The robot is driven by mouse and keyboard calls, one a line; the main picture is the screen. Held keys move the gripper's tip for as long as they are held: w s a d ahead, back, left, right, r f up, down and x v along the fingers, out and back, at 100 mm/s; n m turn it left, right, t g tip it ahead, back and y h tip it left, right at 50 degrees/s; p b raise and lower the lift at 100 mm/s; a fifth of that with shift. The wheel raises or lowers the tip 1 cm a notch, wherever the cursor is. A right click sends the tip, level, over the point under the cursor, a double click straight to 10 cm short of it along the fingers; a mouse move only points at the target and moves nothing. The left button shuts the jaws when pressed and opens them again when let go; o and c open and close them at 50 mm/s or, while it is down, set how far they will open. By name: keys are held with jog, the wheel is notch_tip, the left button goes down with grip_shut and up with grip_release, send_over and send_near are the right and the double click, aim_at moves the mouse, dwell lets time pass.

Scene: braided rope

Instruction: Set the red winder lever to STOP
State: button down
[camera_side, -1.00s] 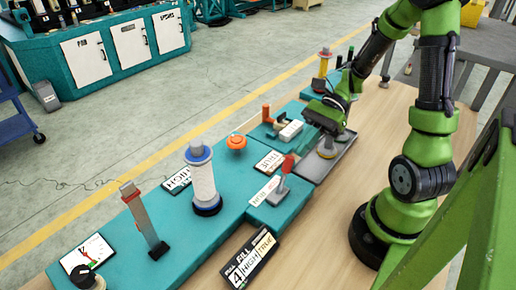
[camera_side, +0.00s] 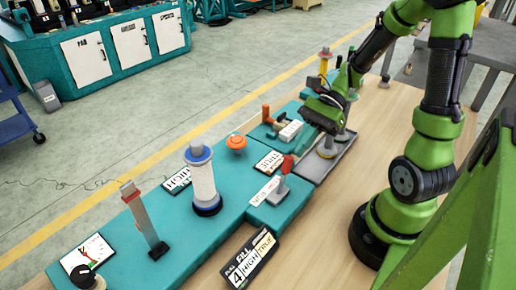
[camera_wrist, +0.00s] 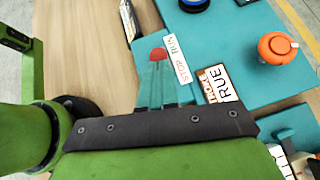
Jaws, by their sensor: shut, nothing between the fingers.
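The red winder lever (camera_side: 285,166) stands on a grey base on the teal block near the middle of the side view. Its red knob (camera_wrist: 158,54) also shows in the wrist view, beside a white label (camera_wrist: 176,59) reading STOP and RUN, with STOP nearer my gripper. I cannot tell which word the lever points to.
An orange button (camera_side: 236,143), a white spool (camera_side: 202,180) and an orange-handled part (camera_side: 266,114) stand on the teal bench.

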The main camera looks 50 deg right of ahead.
jog(key=a+r+h, duration=0.2)
jog(key=a+h, duration=0.5)
jog(key=a, duration=0.3)
jog(key=shift+n+h, duration=0.3)
jog(key=shift+a, duration=0.1)
jog(key=shift+r, duration=0.1)
dwell(0.4)
